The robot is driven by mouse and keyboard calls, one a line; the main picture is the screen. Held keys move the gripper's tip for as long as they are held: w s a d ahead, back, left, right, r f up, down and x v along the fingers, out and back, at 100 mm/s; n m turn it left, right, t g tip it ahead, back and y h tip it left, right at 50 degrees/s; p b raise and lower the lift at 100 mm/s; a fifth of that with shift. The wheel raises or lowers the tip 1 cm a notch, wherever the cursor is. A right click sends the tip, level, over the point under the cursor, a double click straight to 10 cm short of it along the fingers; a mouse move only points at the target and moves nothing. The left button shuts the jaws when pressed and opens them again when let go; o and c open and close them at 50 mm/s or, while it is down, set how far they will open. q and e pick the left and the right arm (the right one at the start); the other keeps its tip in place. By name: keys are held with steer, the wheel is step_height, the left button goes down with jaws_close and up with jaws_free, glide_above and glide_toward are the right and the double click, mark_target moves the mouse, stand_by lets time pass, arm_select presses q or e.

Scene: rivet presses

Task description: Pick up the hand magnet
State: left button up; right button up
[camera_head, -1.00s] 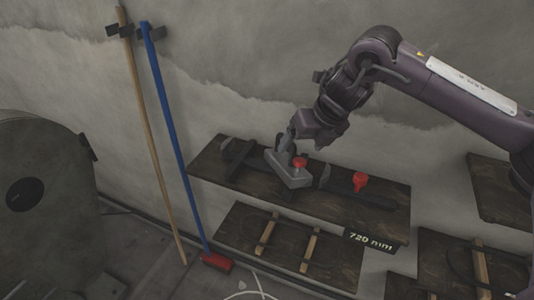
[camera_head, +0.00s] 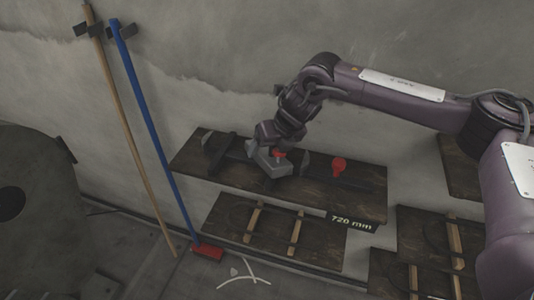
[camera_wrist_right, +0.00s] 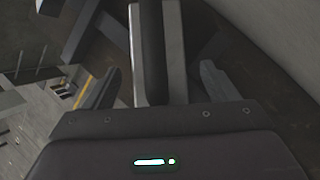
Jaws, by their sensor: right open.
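The hand magnet (camera_head: 274,167) appears to be the grey block with a red knob on the upper wall shelf in the head view. My right gripper (camera_head: 263,148) is down at its upper side and covers part of it. In the right wrist view, my open right gripper (camera_wrist_right: 157,88) has one finger on each side of a dark rounded bar with pale grey strips beside it, likely the magnet's handle (camera_wrist_right: 151,45). Gaps show between the fingers and these parts. My left gripper is not in view.
The dark wooden shelf (camera_head: 350,202) also bears a dark bar tool with a red handle (camera_head: 339,165) to the right and a dark piece (camera_head: 218,150) to the left. Lower shelves hold framed tools.

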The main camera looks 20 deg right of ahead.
steer(key=c, duration=1.4)
steer(key=shift+w+r, duration=0.1)
steer(key=shift+r, duration=0.05)
steer(key=shift+c, duration=0.9)
steer(key=shift+r, duration=0.1)
